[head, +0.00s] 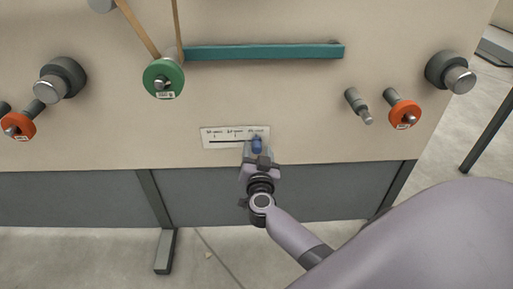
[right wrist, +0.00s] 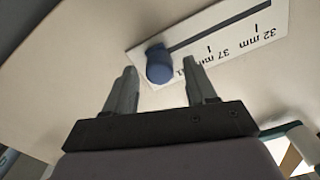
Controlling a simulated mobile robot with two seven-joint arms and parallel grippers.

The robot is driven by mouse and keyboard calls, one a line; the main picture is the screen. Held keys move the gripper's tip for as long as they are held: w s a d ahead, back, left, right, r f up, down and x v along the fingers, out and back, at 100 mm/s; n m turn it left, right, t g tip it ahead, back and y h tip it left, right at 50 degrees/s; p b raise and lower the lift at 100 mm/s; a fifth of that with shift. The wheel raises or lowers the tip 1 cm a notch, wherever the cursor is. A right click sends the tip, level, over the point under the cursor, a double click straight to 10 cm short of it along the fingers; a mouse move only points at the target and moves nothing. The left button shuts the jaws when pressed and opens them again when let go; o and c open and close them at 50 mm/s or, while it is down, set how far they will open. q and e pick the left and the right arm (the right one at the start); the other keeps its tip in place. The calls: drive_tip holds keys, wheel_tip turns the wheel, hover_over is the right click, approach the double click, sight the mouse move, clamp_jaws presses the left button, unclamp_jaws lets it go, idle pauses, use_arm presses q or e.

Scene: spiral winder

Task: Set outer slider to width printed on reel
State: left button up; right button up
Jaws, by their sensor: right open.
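The outer slider is a blue knob (head: 257,146) at the right end of a dark slot on a white scale plate (head: 222,131). In the right wrist view the knob (right wrist: 160,64) sits at the slot's end, and the plate (right wrist: 225,45) reads "32 mm" and "37 mm"; the third mark is mostly hidden. My right gripper (head: 257,152) is in front of the knob. In the right wrist view its fingers (right wrist: 158,90) are apart, with the knob beyond and between their tips; contact cannot be told. A green reel (head: 158,67) carries a small label, too small to read. My left gripper is not in view.
A teal bar (head: 265,51) runs across the panel above the plate. Orange reels stand at left (head: 17,127) and right (head: 404,113). Grey rollers stick out at left (head: 58,80) and right (head: 450,75). The panel left of the plate is clear.

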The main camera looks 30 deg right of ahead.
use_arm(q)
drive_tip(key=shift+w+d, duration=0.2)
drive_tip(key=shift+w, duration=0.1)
use_arm(e)
drive_tip(key=shift+w+d, duration=0.25)
drive_tip(key=shift+w, duration=0.15)
clamp_jaws()
drive_tip(key=shift+r, duration=0.1)
